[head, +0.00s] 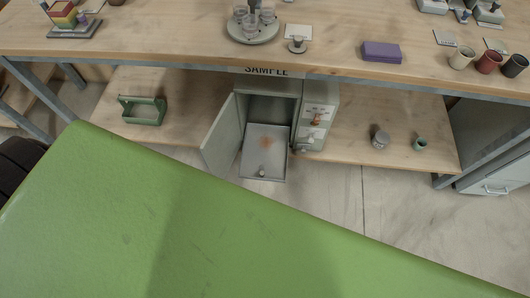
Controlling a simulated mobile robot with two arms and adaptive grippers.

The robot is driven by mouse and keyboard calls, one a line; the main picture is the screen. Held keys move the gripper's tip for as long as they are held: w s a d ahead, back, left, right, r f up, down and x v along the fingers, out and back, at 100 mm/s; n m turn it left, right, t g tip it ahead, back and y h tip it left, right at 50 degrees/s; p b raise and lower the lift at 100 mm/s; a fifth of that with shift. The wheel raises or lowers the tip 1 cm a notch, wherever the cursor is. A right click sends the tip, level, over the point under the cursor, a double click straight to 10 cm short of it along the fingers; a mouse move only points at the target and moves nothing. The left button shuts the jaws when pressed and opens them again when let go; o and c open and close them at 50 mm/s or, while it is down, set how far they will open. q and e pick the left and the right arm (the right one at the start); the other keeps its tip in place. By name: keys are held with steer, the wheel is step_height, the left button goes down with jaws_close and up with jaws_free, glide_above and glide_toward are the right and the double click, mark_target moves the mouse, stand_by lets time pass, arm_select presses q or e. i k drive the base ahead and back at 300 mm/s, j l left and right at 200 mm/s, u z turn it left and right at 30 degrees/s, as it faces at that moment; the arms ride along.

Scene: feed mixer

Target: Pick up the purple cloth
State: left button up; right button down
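A purple folded block, which looks like the purple cloth (381,52), lies flat on the wooden workbench (340,50), right of the middle and near the front edge. Nothing covers it. Neither of my grippers shows in the head view, and nothing is seen touching the cloth.
A large green surface (230,230) fills the foreground. Below the bench, a grey cabinet stands with its door (219,138) and drawer (264,150) open. Several cups, including a red cup (489,62), stand right of the cloth. A round tray (252,33) stands left.

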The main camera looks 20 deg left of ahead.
mark_target(379, 52)
steer(key=k+l, duration=0.25)
steer(key=k, duration=0.2)
steer(key=k+l, duration=0.25)
steer(key=k, duration=0.2)
